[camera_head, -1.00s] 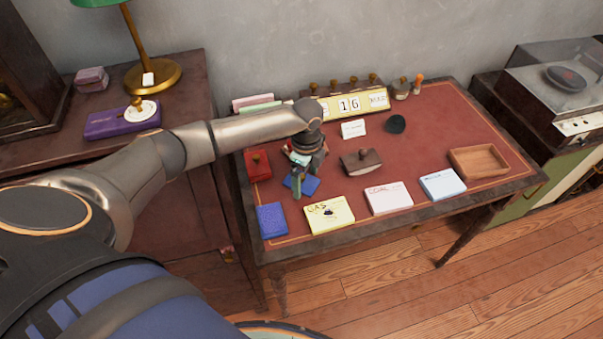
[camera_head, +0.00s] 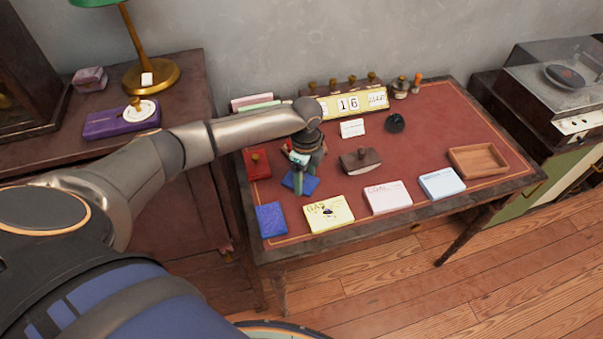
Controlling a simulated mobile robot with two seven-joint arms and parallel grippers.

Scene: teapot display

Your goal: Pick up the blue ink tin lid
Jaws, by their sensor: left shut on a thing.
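The blue ink tin lid (camera_head: 309,186) is a flat blue piece at the left side of the red desk top. My left gripper (camera_head: 304,179) points down over it, with its fingers shut on the lid and hiding part of it. The lid looks at or very near the desk surface; I cannot tell whether there is a gap below it. A darker blue ink pad (camera_head: 270,219) lies in front and to the left, near the desk's front corner. My right gripper is not in view.
A red tin (camera_head: 257,164) with a stamp lies left of the gripper. A wooden blotter (camera_head: 361,160) is to its right. Yellow (camera_head: 329,214), pink (camera_head: 388,197) and light blue (camera_head: 442,183) card stacks line the front edge. A wooden tray (camera_head: 478,161) sits at the right.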

